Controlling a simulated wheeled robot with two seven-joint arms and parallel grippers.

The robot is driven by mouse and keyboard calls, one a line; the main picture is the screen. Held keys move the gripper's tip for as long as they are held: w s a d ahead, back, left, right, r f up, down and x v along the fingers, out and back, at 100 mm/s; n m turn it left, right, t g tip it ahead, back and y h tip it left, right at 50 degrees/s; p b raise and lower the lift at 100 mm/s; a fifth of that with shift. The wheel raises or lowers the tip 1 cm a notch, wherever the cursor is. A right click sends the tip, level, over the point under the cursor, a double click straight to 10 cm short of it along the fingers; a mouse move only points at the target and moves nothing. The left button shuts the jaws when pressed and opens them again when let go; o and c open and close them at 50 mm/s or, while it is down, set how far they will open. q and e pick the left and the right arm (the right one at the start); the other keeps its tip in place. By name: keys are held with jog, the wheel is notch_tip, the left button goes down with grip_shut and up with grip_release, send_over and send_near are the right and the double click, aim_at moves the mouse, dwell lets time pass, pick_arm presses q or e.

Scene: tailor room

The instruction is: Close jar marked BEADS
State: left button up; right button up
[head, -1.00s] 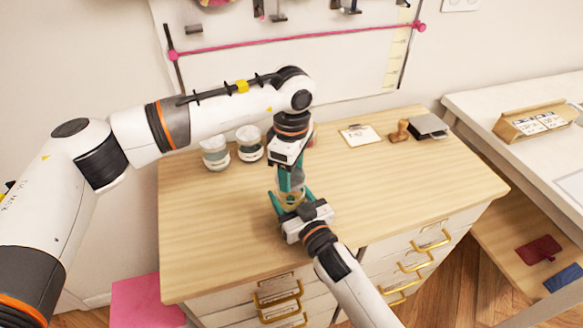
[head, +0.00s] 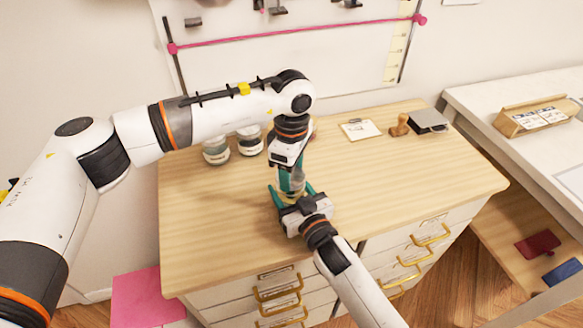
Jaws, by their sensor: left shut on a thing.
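A small jar (head: 291,186) stands on the wooden desk top between my two grippers. It is mostly hidden, and I cannot read its label. My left gripper (head: 290,181) points straight down over the jar and is shut at its top, seemingly on the lid; its fingers hide most of that part. My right gripper (head: 294,192) comes in low from the front, with its teal fingers on either side of the jar. I cannot tell whether they press on it.
Two more jars, one left (head: 216,151) and one right (head: 249,141), stand behind my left arm. A clipboard (head: 360,130), a wooden stamp (head: 400,126) and a dark pad (head: 429,121) lie at the back right. The desk's left and right parts are clear.

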pick_arm(q)
jog(key=shift+f, duration=0.55)
pick_arm(e)
grip_shut()
pick_arm(q)
jog(key=m, duration=0.6)
jog(key=shift+m, duration=0.3)
jog(key=m, duration=0.4)
jog(key=shift+a+m, duration=0.1)
jog(key=shift+m, duration=0.3)
jog(key=m, duration=0.4)
jog(key=shift+m, duration=0.4)
jog(key=m, duration=0.6)
jog(key=shift+a+m, duration=0.1)
jog(key=shift+m, duration=0.2)
jog(key=o, duration=0.9)
